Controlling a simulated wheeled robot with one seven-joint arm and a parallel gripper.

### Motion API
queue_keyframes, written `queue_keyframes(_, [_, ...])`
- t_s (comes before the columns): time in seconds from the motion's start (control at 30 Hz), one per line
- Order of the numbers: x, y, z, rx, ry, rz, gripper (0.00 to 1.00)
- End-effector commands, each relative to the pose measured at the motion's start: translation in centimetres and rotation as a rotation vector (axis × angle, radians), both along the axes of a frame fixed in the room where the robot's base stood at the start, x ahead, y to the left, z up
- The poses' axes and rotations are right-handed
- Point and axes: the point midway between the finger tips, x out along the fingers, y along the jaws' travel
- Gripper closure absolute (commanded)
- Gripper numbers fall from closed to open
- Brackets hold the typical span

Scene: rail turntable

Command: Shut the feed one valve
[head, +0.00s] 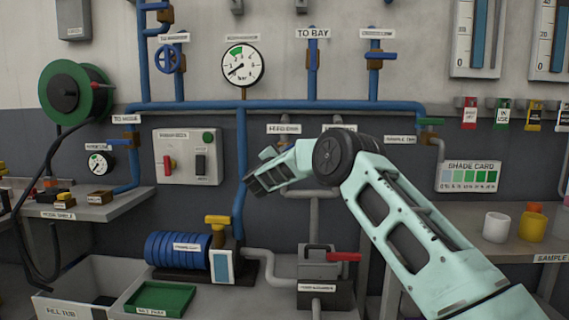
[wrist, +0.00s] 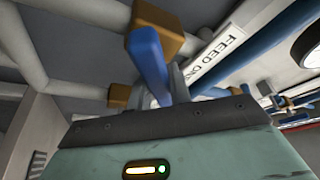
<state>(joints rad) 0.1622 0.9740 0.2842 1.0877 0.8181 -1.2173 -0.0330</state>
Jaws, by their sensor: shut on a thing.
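The feed one valve shows in the wrist view as a brown valve body (wrist: 160,22) on a grey pipe, with a blue lever handle (wrist: 148,60). Its white label (wrist: 222,55) reads "FEED ON", with the end cut off; the label also shows in the head view (head: 283,129). My gripper (head: 255,184) is at the wall pipes just below that label and hides most of the valve in the head view. In the wrist view my gripper (wrist: 166,96) is shut on the blue handle, its fingers partly hidden by the handle and my wrist housing.
Blue pipe (head: 241,160) runs down just left of my gripper. A switch box (head: 187,178) is mounted farther left. A blue pump (head: 178,250) and a box with a red lever (head: 345,257) stand below. A shelf with cups (head: 496,227) is at right.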

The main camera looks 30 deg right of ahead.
Motion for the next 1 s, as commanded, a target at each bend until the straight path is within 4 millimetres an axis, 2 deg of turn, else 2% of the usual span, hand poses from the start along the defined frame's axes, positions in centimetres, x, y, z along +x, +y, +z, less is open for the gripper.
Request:
queue_keyframes(0.03, [-0.03,-0.08,-0.48,0.041,-0.027,-0.002,1.00])
queue_keyframes(0.5, [-0.12,-0.21,-0.60,0.388,-0.260,-0.001,1.00])
queue_keyframes(1.0, [-0.16,-0.28,-0.81,0.571,-0.383,-0.002,1.00])
